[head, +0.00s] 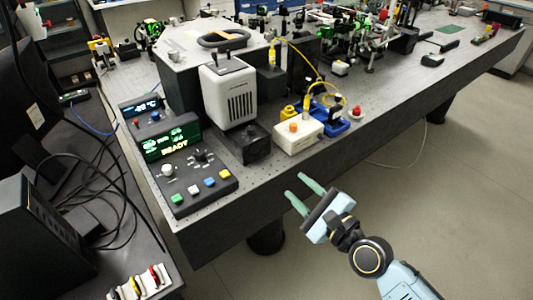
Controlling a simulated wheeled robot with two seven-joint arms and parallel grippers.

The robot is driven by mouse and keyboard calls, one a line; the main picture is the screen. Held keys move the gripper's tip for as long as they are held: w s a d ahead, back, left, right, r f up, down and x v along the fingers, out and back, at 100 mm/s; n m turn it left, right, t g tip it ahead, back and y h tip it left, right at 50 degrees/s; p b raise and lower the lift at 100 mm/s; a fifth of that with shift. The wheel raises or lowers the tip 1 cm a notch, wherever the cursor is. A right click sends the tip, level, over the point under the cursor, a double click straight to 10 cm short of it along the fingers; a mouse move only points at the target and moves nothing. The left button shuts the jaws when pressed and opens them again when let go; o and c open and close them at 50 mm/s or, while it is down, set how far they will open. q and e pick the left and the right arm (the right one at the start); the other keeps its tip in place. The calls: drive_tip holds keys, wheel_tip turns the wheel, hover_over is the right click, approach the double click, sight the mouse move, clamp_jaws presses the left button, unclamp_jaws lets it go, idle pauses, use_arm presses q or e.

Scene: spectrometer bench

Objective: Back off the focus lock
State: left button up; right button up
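I cannot tell for sure which part is the focus lock. Candidates are an orange knob (293,127) on top of a white box (298,139) near the bench's front edge, and a small red-topped knob (357,110) to its right. A control panel (195,181) with a pale round knob (167,170) and several coloured buttons lies at the bench's front left. My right gripper (295,185) is open and empty, its green fingers apart. It is in front of the bench edge, below the white box in the picture, touching nothing. My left gripper is not in view.
The perforated optical bench (400,105) runs to the back right. A white-grey unit (229,95) stands behind the panel, and a lit green display (168,139) is beside it. Yellow cable loops near blue mounts (328,122). The floor right of the bench is clear.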

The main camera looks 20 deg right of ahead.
sight(262, 155)
drive_tip(key=x, duration=1.3)
drive_tip(key=shift+f, duration=0.15)
drive_tip(key=shift+c, duration=0.3)
clamp_jaws()
